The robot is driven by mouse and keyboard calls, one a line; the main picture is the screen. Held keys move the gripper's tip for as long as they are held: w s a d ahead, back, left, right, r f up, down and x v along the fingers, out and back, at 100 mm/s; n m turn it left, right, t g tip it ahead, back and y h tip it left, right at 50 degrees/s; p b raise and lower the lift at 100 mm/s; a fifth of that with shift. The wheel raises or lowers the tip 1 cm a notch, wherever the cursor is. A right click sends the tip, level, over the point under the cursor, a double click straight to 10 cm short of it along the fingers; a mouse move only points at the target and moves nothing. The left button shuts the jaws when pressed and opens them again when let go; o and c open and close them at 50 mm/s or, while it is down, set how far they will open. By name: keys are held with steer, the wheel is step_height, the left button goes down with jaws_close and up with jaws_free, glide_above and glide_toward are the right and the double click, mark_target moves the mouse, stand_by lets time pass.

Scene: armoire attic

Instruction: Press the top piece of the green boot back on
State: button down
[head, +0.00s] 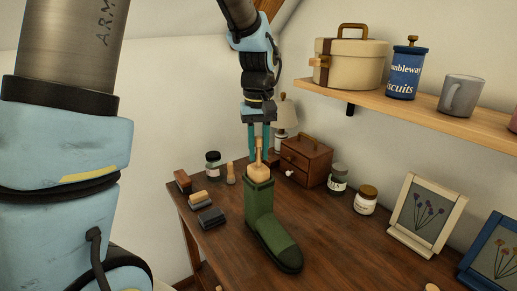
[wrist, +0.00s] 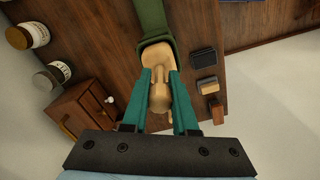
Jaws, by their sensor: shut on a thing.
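The green boot (head: 262,212) stands upright on the wooden desk, its toe pointing toward the front right. A pale wooden piece with a slim handle (head: 259,171) is at the top of the boot's shaft; its lower end meets or enters the opening, and how deep it sits is hidden. My gripper (head: 259,143) is above the boot, with teal fingers pointing down, shut on the handle. In the wrist view, the fingers (wrist: 160,75) flank the wooden piece (wrist: 158,98), and the boot's green shaft (wrist: 152,18) is beyond it.
Brushes and dark blocks (head: 211,218) lie left of the boot. A small drawer chest (head: 306,160), a lamp (head: 285,112) and jars (head: 338,178) stand behind. Picture frames (head: 424,214) stand at right. A shelf (head: 400,95) overhangs the back right. Bare desk (head: 335,235) lies right of the boot.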

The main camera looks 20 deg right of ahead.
mark_target(259, 166)
steer(key=shift+f, duration=0.3)
stand_by(0.4)
steer(key=shift+f+b, duration=0.5)
steer(key=shift+f, duration=0.5)
steer(key=shift+f+b, duration=0.55)
steer(key=shift+f, duration=0.7)
stand_by(1.5)
steer(key=c, duration=0.6)
jaws_free()
steer(key=shift+r, duration=0.15)
